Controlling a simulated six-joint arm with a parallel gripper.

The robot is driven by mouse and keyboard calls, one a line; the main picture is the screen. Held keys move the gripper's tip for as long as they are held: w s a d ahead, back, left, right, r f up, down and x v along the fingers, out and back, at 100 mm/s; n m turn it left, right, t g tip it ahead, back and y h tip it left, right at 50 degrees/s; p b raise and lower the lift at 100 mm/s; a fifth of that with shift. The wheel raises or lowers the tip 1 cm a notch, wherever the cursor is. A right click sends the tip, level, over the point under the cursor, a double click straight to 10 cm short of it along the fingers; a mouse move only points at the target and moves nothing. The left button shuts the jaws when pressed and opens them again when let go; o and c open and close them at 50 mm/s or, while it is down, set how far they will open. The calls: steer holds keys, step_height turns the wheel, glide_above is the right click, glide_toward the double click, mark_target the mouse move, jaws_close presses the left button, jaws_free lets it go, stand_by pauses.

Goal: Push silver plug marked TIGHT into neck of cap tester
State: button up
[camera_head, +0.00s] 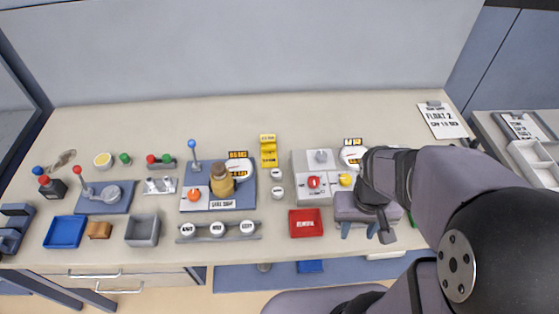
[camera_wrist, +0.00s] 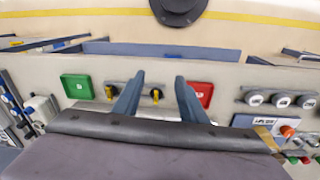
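My gripper (camera_head: 358,232) hangs over the right part of the bench, right of the red tray. Its two blue fingers are apart with nothing held between them, as the wrist view also shows (camera_wrist: 157,82). Three round pale caps (camera_head: 217,229) sit in a grey rack near the bench's front edge. They show at the right in the wrist view (camera_wrist: 281,101). Their dark lettering is too small to read, so I cannot tell which one is marked TIGHT. A grey box (camera_head: 299,187) with a red knob and a silver top piece may be the cap tester; I cannot confirm it.
A red tray (camera_head: 306,223) lies left of my gripper, and a green tray (camera_wrist: 77,87) lies on its other side. Two small black-and-yellow fittings stand between them (camera_wrist: 155,94). A blue board (camera_head: 218,199) carries a brass cylinder (camera_head: 222,182). Two more pale discs (camera_head: 277,191) lie mid-bench.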

steer(key=a+r+n+p, duration=0.1)
steer(key=a+r+p, duration=0.2)
steer(key=a+r, duration=0.15)
steer(key=n+t+y+b, duration=0.2)
steer(key=n+t+b, duration=0.15)
steer(key=b, duration=0.85)
glide_toward(277, 174)
step_height(277, 174, down, 2)
steer(key=shift+m, duration=0.35)
steer(key=shift+p+x, duration=1.75)
steer(key=shift+x, duration=2)
steer(key=shift+w+a+r, duration=0.1)
steer(key=shift+a+r, duration=0.05)
steer(key=c, duration=0.8)
steer(key=shift+t, duration=0.25)
